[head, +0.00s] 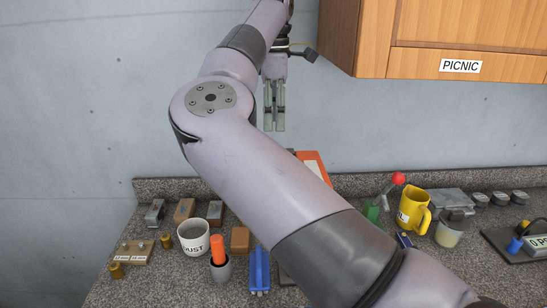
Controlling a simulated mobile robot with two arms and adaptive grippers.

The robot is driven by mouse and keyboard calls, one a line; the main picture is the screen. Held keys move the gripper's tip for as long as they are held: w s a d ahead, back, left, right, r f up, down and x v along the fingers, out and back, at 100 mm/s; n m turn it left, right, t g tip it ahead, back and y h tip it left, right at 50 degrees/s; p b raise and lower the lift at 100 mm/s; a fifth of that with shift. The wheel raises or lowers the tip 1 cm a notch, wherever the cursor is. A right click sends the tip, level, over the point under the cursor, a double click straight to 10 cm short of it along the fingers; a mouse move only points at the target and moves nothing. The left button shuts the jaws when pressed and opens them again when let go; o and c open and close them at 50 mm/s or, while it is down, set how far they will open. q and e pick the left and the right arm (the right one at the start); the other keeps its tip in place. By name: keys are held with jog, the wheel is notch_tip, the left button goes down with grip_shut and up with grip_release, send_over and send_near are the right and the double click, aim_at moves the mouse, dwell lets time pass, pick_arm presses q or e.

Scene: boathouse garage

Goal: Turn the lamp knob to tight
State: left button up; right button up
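I cannot make out a lamp or its knob in the head view; my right arm covers much of the middle of the counter. My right gripper (274,106) hangs fingers-down in front of the grey wall, above the back of the counter. Its two fingers lie close together with nothing visible between them. An orange item (314,166) with a pale panel shows partly behind my arm, below the gripper; I cannot tell what it is. My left gripper is not in view.
A wooden PICNIC cabinet (420,35) hangs upper right.

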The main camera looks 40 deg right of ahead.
notch_tip(320, 180, down, 10)
jog(key=shift+r+p, duration=0.2)
jog(key=shift+p, duration=0.5)
jog(key=shift+c, duration=0.2)
